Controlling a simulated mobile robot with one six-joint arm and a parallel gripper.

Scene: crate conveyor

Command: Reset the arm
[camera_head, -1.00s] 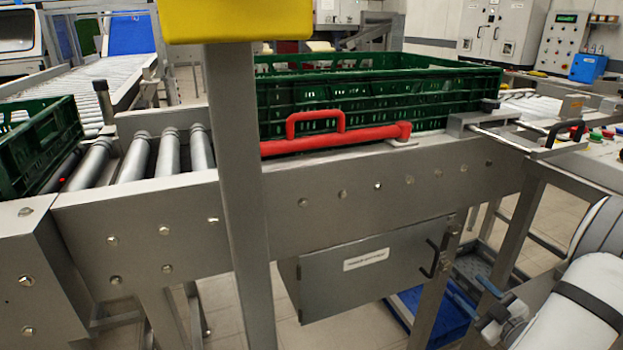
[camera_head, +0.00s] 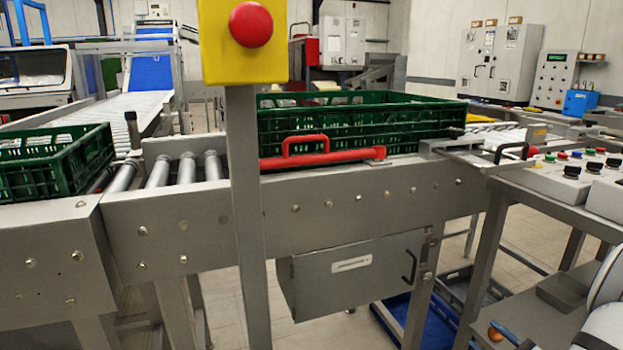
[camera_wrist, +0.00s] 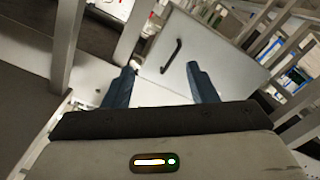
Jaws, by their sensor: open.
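My gripper (camera_wrist: 163,78) shows in the wrist view with its two dark blue fingers spread apart and nothing between them. Beyond the fingers is the grey cabinet door with a black handle (camera_wrist: 171,55), apart from them. In the head view, part of my white arm is at the lower right corner. My gripper cannot be made out clearly there. The grey cabinet (camera_head: 350,275) hangs under the conveyor frame (camera_head: 330,208), its door shut.
A green crate (camera_head: 370,130) sits on the conveyor behind a red handle bar (camera_head: 330,158). Another green crate (camera_head: 50,165) is at left. A post with a yellow box and red button (camera_head: 243,40) stands in front. A control panel (camera_head: 560,172) is at right.

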